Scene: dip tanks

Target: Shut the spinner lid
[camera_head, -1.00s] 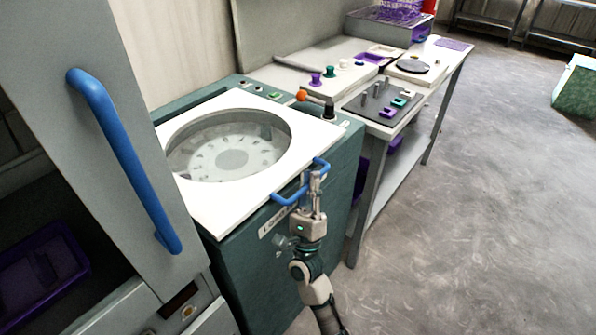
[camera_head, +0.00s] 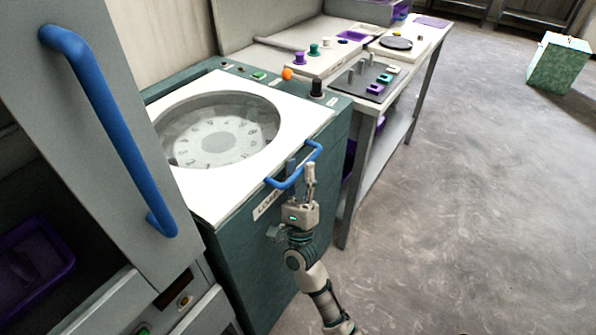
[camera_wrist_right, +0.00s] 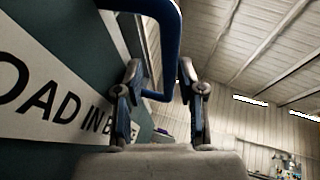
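The spinner (camera_head: 265,245) is a dark green cabinet in the head view. Its white lid (camera_head: 215,190) lies flat over the top, with no clear gap showing at the front edge. Through the lid's round window (camera_head: 215,135) a numbered dial shows. A blue loop handle (camera_head: 283,184) is at the lid's front edge; it also shows in the right wrist view (camera_wrist_right: 173,45). My right gripper (camera_head: 301,168) is at this handle. In the wrist view its fingers (camera_wrist_right: 158,90) stand apart, with part of the handle between and beyond them. Contact is unclear. My left gripper is out of view.
A cabinet door with a large blue handle (camera_head: 105,110) stands close on the left. An orange knob (camera_head: 287,74) and a black knob (camera_head: 316,88) sit behind the lid. A bench with a control panel (camera_head: 370,85) stands beyond.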

